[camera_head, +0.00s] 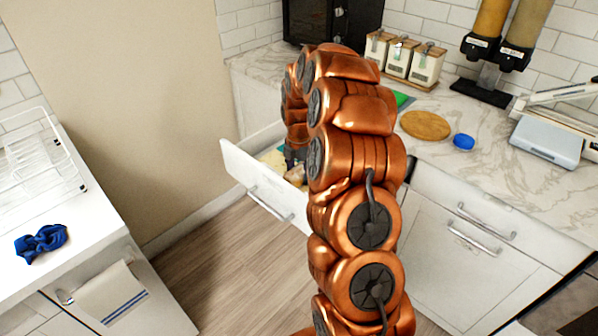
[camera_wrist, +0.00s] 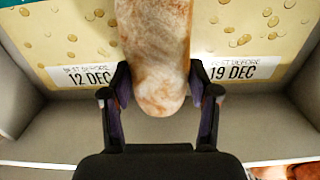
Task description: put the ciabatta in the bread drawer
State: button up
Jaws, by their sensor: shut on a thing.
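The ciabatta (camera_wrist: 155,55) is a long, pale brown loaf with a floury crust, seen end-on between the fingers in the wrist view. My gripper (camera_wrist: 159,88) is shut on it. In the head view my gripper (camera_head: 291,158) points down into the open bread drawer (camera_head: 246,178), and a small part of the loaf (camera_head: 297,175) shows beside it. The drawer has a white front and pale side walls. Yellow dotted surfaces with printed labels "12 DEC" (camera_wrist: 88,75) and "19 DEC" (camera_wrist: 240,69) lie beneath the loaf. Whether the loaf touches them is unclear.
The marble counter (camera_head: 440,145) holds a round wooden board (camera_head: 425,125), a blue lid-like item (camera_head: 463,142), a scale (camera_head: 546,141), canisters (camera_head: 401,58) and dispensers (camera_head: 500,35). A left counter carries a wire rack (camera_head: 40,165) and blue cloth (camera_head: 41,242). My arm hides part of the drawer.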

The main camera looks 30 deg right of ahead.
aim_at(299, 169)
jog(key=shift+f, duration=0.6)
jog(key=o, duration=1.2)
jog(key=shift+c, duration=0.2)
jog(key=shift+r, duration=0.75)
notch_tip(299, 169, up, 10)
jog(key=shift+f+b, duration=0.1)
jog(key=shift+b, duration=0.95)
jog(key=shift+a+r, duration=0.1)
jog(key=shift+r, duration=0.9)
